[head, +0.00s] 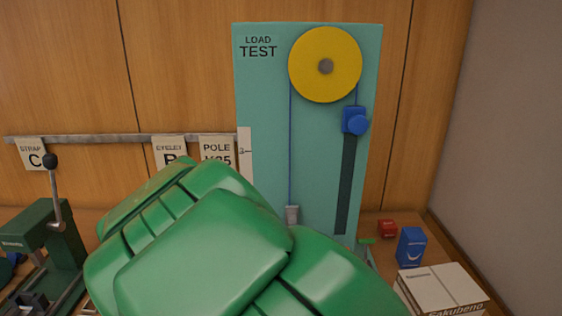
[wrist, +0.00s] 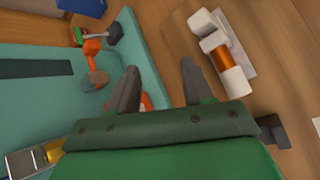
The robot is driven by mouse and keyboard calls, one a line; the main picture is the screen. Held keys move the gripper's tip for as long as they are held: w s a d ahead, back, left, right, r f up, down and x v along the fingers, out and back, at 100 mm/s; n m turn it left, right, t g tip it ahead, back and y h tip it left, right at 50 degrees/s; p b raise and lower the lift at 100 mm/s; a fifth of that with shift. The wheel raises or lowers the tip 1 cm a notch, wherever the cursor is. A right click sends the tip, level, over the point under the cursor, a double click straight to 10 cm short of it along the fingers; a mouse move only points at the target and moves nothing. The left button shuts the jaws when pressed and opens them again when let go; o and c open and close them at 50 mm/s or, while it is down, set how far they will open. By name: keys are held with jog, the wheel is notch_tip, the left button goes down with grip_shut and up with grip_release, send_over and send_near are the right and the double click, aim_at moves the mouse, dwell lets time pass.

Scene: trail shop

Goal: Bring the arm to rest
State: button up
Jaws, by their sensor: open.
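My green arm fills the lower middle of the head view and hides much of the bench there. My gripper's fingers are hidden in that view. In the wrist view my gripper (wrist: 158,85) is open, with two grey fingers apart and nothing between them. The left finger appears over the edge of the teal board of the load tester; I cannot tell whether it touches. The right finger is over the wooden bench.
The teal load test board (head: 270,110) carries a yellow wheel (head: 340,85) and a blue slider block (head: 355,121). A green lever press (head: 60,245) stands left. A blue box (head: 411,247), red box (head: 387,228) and white boxes (head: 440,290) sit right. A white-and-orange part (wrist: 226,55) lies near my gripper.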

jog(key=s+d+r+m+g+y, duration=0.2)
jog(key=s+d+m+g+y, duration=0.25)
jog(key=s+d+m, duration=0.65)
jog(key=s+r+y, duration=0.2)
jog(key=s, duration=0.5)
jog(key=s+a+r+m+y, duration=0.1)
jog(key=s+r+y, duration=0.1)
jog(key=s, duration=0.5)
jog(key=shift+s+a+r, duration=0.15)
jog(key=shift+s+r, duration=0.15)
jog(key=shift+r, duration=0.25)
jog(key=shift+y, duration=0.25)
dwell(0.8)
